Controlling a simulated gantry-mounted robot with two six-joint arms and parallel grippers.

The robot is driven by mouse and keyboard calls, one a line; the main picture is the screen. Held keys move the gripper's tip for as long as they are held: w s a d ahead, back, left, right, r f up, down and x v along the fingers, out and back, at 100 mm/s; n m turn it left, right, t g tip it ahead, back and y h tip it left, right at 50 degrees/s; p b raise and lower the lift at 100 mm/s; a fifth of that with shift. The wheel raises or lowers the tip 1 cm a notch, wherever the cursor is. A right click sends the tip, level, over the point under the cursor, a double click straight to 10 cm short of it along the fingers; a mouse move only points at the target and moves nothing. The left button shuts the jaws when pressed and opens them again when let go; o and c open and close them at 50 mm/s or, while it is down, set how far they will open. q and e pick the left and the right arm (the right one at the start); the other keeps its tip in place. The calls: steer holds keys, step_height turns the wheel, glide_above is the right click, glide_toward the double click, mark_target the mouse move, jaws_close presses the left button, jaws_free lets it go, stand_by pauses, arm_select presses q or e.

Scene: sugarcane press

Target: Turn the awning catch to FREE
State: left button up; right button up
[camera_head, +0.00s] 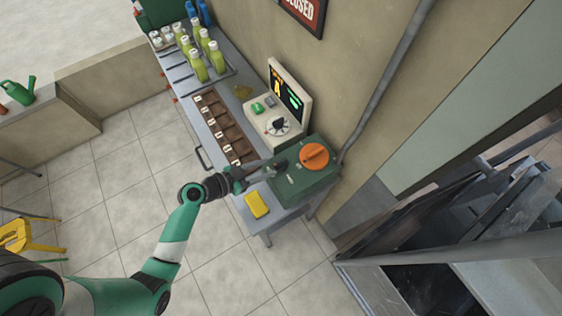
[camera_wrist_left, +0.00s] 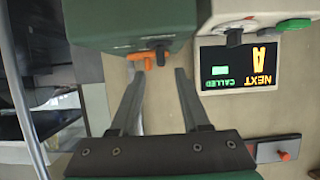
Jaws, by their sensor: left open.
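A green box (camera_head: 290,182) stands at the near end of the grey bench, with a round orange knob (camera_head: 314,156) and small pale labels on top. In the left wrist view the green box (camera_wrist_left: 125,22) is at the top, with an orange handle (camera_wrist_left: 140,58) and a dark lever (camera_wrist_left: 158,52) at its edge. I cannot read any FREE marking or tell which part is the awning catch. My left gripper (camera_head: 266,168) is at the box's left side. In the wrist view its spread, empty fingers (camera_wrist_left: 158,78) point toward the dark lever. My right gripper is out of sight.
A white dial unit (camera_head: 277,125) with a lit display (camera_head: 285,92) stands beside the box. A brown compartment tray (camera_head: 222,128) and several bottles (camera_head: 200,55) line the bench (camera_head: 180,72). A yellow sponge-like block (camera_head: 257,204) lies at the front edge. The wall is close behind.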

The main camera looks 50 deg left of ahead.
mark_target(280, 162)
arm_select(q)
steer(key=x, duration=0.6)
steer(key=shift+w+r+b, duration=0.1)
steer(key=shift+w+b, duration=0.2)
steer(key=shift+w, duration=0.2)
steer(key=shift+c, duration=0.2)
jaws_close()
